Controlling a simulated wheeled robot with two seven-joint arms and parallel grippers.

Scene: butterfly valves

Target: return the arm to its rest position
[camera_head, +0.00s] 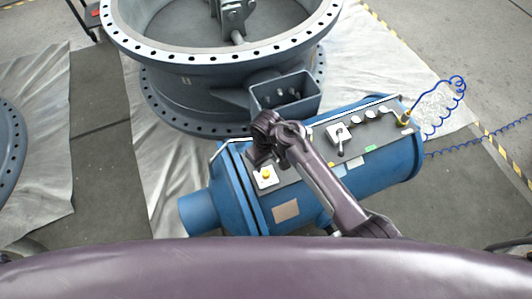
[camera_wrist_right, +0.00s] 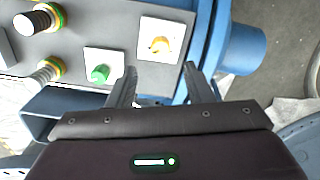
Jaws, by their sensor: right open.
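My right arm (camera_head: 330,185) reaches in from the lower right over the blue actuator's control panel. My right gripper (camera_head: 262,152) hangs above the left end of the panel, its fingertips hard to make out in the head view. In the right wrist view the gripper (camera_wrist_right: 160,70) is open, its two dark fingers apart with nothing between them. Beyond the fingers are a yellow button (camera_wrist_right: 160,44) on a white plate and a green button (camera_wrist_right: 100,73) on another. The yellow button also shows in the head view (camera_head: 265,175), just below the gripper. My left gripper is not in view.
The blue actuator (camera_head: 290,213) lies beside a large grey valve body (camera_head: 195,92). A grey open box bracket (camera_head: 285,92) stands close behind my gripper. The panel carries a lever (camera_head: 340,142) and several knobs. A coiled blue hose (camera_head: 445,105) rises at the right.

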